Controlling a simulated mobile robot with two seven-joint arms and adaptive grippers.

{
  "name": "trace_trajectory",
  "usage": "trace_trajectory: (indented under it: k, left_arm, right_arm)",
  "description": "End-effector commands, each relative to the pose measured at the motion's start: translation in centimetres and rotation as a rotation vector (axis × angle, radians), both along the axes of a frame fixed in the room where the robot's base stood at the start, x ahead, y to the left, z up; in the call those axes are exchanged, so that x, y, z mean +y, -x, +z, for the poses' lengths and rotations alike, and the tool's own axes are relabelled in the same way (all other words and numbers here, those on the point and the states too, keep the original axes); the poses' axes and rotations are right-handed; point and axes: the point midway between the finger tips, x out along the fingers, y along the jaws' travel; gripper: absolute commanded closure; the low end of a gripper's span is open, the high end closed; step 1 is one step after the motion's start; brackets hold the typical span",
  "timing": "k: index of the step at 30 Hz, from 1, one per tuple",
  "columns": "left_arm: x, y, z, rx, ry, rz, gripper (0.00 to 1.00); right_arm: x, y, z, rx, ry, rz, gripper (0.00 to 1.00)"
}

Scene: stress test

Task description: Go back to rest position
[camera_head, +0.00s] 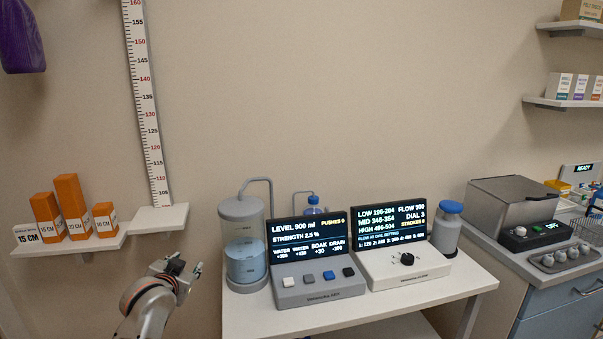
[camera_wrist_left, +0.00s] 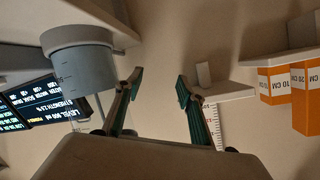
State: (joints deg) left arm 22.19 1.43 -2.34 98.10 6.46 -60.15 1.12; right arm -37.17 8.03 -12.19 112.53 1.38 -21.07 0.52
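My left gripper (camera_head: 186,265) is at the lower left in the head view, in front of the wall and left of the white table (camera_head: 345,314). In the left wrist view its two fingers (camera_wrist_left: 157,86) stand apart with nothing between them, so it is open and empty. The grey-topped tank (camera_head: 244,240) with blue liquid stands to its right on the table; the tank also shows in the left wrist view (camera_wrist_left: 84,62). My right gripper is in neither view.
A shelf (camera_head: 84,250) with orange blocks (camera_head: 73,206) is left of the gripper, beside a wall ruler (camera_head: 146,110) and small ledge (camera_head: 165,217). The table carries two control panels (camera_head: 312,262) (camera_head: 395,247) and a blue-capped jar (camera_head: 446,228). A counter (camera_head: 556,280) stands at right.

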Motion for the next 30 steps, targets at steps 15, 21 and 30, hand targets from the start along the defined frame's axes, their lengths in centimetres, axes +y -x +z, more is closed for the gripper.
trace_trajectory:
  k: [15,21,30]
  left_arm:
    - [-6.7,23.4,-23.6,0.161,0.131,-0.151,0.61]
    - [-9.3,33.4,-27.6,0.216,0.213,-0.193,0.61]
    - [-11.0,39.7,-28.7,0.246,0.276,-0.213,0.61]
  right_arm:
    - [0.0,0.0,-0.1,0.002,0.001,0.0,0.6]
    - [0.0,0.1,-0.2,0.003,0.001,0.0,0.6]
    - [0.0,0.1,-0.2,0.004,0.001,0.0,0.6]
